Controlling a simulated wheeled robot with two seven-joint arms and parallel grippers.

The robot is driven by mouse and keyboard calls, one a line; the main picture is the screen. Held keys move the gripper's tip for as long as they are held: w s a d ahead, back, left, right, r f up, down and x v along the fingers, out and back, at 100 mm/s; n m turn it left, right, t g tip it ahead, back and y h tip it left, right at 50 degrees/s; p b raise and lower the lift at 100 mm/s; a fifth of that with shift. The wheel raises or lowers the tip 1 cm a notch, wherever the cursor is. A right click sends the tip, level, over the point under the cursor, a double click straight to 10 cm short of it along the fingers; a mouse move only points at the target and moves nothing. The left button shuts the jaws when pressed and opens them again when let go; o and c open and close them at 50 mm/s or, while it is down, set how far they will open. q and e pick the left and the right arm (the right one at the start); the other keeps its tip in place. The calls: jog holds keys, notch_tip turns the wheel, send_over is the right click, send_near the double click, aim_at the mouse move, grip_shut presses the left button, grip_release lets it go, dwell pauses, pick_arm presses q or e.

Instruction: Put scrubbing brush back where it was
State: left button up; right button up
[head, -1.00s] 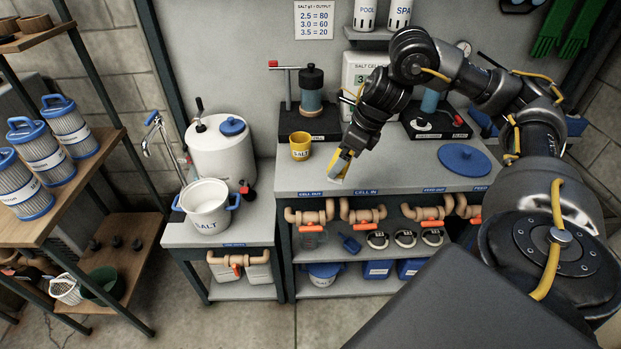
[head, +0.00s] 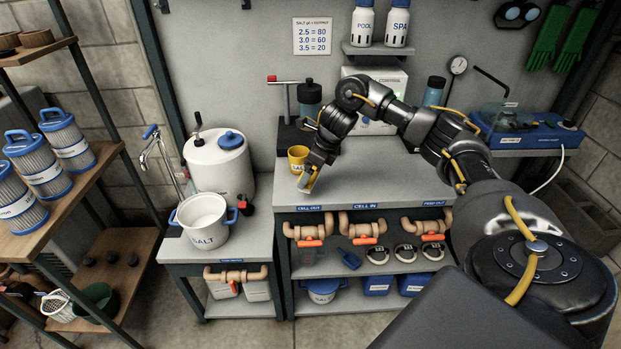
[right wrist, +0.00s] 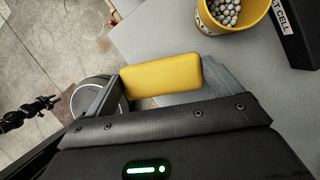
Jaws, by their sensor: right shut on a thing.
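My right gripper (head: 308,173) is over the front left part of the grey bench (head: 385,185), just in front of the yellow salt cup (head: 298,154). It is shut on a yellow block-shaped thing, which I take for the scrubbing brush (right wrist: 162,77); the brush sits between both fingers in the right wrist view. Its bristles cannot be made out. I cannot tell whether the brush touches the bench. The salt cup, full of pale pellets, also shows in the right wrist view (right wrist: 206,22). My left gripper is not in view.
A lower stand at left holds a white salt pot (head: 203,222) and a white tank (head: 218,163). A black device (head: 309,103) stands behind the cup. A shelf with blue-capped filters (head: 68,143) is far left. The bench's front middle is clear.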

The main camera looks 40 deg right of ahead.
jog(key=shift+w+f, duration=0.1)
jog(key=shift+f, duration=0.1)
notch_tip(320, 180, down, 2)
jog(key=shift+w+f+p, duration=0.1)
jog(key=shift+p, duration=0.65)
jog(key=shift+d+f, duration=0.1)
jog(key=shift+f, duration=0.45)
jog(key=shift+f, duration=0.2)
jog(key=o, duration=0.7)
jog(key=shift+r, duration=0.2)
